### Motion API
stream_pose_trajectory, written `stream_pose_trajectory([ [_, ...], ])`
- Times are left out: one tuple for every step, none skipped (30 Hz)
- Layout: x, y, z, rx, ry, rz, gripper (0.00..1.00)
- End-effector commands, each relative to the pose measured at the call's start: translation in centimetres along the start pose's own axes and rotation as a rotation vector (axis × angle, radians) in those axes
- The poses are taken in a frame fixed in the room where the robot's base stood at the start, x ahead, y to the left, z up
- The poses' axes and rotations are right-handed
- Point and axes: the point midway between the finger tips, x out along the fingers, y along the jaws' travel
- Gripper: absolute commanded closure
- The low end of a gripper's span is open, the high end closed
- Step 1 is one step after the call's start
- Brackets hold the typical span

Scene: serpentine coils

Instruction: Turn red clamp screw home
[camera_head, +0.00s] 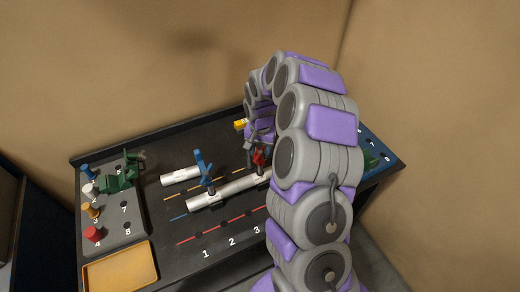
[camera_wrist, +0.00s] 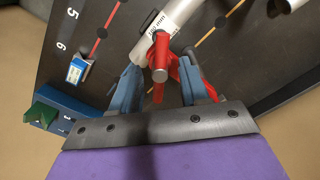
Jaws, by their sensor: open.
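The red clamp (camera_head: 259,158) sits on the right part of the white pipe in the head view, partly hidden by my arm. My gripper (camera_wrist: 163,66) is open, with one blue-grey finger on each side of the clamp. I cannot tell whether either finger touches it. In the head view my gripper (camera_head: 252,140) is mostly hidden behind my arm. The white pipe (camera_head: 228,190) lies on the dark board.
A blue clamp (camera_head: 204,172) stands on the pipe to the left. A shorter white pipe (camera_head: 180,176) lies behind. A grey panel (camera_head: 125,228) with coloured knobs and a green part, and a yellow tray (camera_head: 120,268), are at left. A blue block (camera_wrist: 62,107) is at the wrist view's left.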

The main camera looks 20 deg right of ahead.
Motion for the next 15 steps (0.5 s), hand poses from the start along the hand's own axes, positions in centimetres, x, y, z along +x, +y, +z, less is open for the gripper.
stream_pose_trajectory([
  [0.0, -0.01, 0.0, 0.0, 0.0, 0.0, 0.55],
  [0.0, -0.01, -0.01, 0.0, 0.0, 0.0, 0.58],
  [0.0, -0.01, 0.0, 0.0, 0.0, 0.0, 0.62],
  [-0.01, -0.01, -0.01, 0.0, 0.0, 0.0, 0.65],
  [-0.01, -0.01, -0.01, 0.0, 0.0, 0.0, 0.68],
  [-0.01, -0.01, -0.01, 0.0, 0.0, 0.0, 0.71],
  [-0.01, -0.01, -0.01, 0.0, 0.0, 0.0, 0.74],
  [-0.01, -0.01, 0.0, 0.0, 0.0, 0.0, 0.77],
  [-0.01, -0.01, 0.0, 0.0, 0.0, 0.0, 0.81],
  [-0.01, -0.02, -0.01, 0.0, 0.0, 0.0, 0.84],
  [0.0, -0.02, 0.0, 0.0, 0.0, 0.0, 0.87],
  [-0.01, -0.03, -0.01, 0.0, 0.0, 0.0, 0.91],
  [0.0, -0.03, -0.01, 0.0, 0.0, 0.0, 0.93],
  [0.0, -0.03, -0.01, 0.0, 0.0, 0.0, 0.96],
  [0.0, -0.04, -0.02, 0.0, 0.0, 0.0, 1.0],
])
